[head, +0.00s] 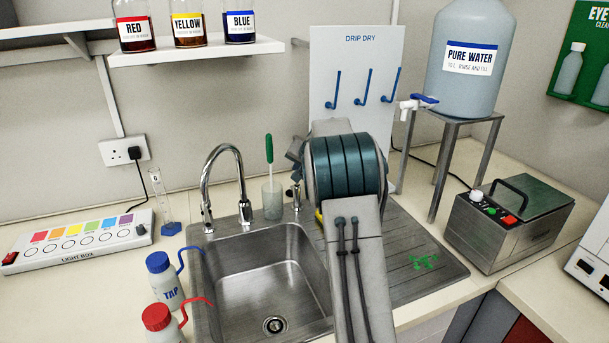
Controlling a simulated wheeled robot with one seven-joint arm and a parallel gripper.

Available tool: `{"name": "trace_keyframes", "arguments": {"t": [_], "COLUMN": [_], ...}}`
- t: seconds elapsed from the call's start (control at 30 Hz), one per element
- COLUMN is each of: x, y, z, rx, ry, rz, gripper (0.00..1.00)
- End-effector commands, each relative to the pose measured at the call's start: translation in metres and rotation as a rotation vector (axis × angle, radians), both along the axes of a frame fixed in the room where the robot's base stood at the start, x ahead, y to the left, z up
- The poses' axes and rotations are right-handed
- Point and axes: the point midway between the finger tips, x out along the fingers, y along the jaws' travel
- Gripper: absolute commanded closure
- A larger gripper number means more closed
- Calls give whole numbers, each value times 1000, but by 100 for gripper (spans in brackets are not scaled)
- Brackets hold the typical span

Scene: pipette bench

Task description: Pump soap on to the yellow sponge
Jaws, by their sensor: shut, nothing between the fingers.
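A small yellow patch (319,215), likely the sponge, shows at the sink's back right edge, just left of my arm. Most of it is hidden behind my arm. A slim chrome fitting (296,196) stands behind the sink, left of my arm; it may be the soap pump, but its top is partly covered. My arm reaches up over the right side of the sink, and its wrist end is near the fitting. My gripper's fingers are hidden behind the arm, so I cannot see how they stand to the pump or sponge.
The steel sink (262,278) has a curved tap (222,165) and a beaker holding a green-handled brush (270,198) behind it. Blue-capped (165,282) and red-capped (162,320) bottles stand at left. A water tank (470,62) on a stand and a metal box (508,225) are at right.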

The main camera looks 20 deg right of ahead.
Motion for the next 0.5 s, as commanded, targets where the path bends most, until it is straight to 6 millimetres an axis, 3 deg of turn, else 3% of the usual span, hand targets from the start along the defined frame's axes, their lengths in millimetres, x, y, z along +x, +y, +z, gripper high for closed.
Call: {"name": "trace_keyframes", "arguments": {"t": [0.5], "x": [0], "y": [0], "z": [12], "rx": [1], "ry": [0], "rz": [1], "gripper": [100]}}
